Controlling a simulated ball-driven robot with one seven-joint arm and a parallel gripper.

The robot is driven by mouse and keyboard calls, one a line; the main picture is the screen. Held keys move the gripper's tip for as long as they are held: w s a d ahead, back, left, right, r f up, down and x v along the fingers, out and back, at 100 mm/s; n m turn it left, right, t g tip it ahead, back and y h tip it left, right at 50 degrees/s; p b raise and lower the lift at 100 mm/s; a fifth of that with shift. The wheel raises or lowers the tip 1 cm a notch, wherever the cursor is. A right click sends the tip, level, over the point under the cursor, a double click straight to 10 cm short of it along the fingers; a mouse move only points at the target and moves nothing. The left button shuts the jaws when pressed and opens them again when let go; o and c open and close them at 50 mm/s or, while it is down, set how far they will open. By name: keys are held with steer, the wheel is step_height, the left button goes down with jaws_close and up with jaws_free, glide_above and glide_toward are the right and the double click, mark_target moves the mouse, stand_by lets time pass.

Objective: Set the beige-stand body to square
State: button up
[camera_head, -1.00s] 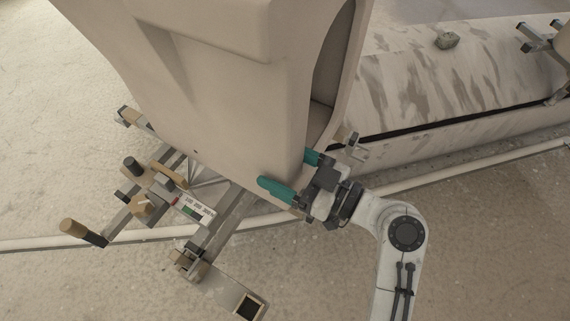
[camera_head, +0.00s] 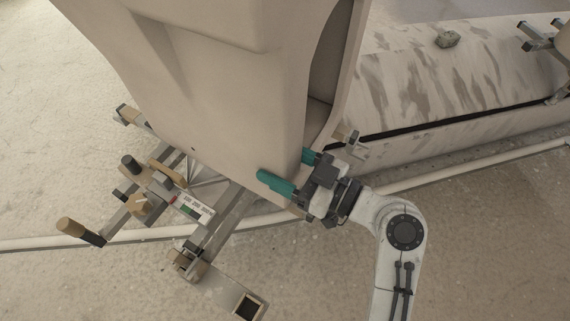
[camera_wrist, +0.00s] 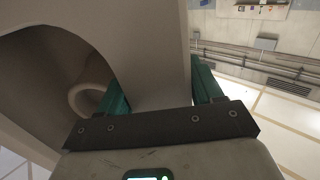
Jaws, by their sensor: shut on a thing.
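The beige body (camera_head: 222,95), a large pale ceramic-like shell, stands on a metal stand (camera_head: 222,222) with beige and wooden-looking parts. My gripper (camera_head: 290,171) is at the body's lower right edge, its teal fingers on either side of the wall beside the dark opening. In the wrist view my gripper (camera_wrist: 160,97) has the body's wall (camera_wrist: 160,60) between its two teal fingers, shut on it. A small dial or scale with red and green marks (camera_head: 192,209) sits on the stand. The stand's far side is hidden behind the body.
A pale pipe (camera_head: 465,165) runs across the floor behind my arm. Handles with wooden ends (camera_head: 70,227) stick out at the left. The floor at lower left is clear.

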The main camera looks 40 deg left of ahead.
steer(key=o, duration=1.4)
steer(key=shift+a, duration=0.1)
steer(key=d, duration=0.3)
steer(key=d+p, duration=0.1)
steer(key=d, duration=0.7)
steer(key=shift+w+p, duration=0.3)
steer(key=shift+w, duration=0.1)
steer(key=shift+f, duration=0.1)
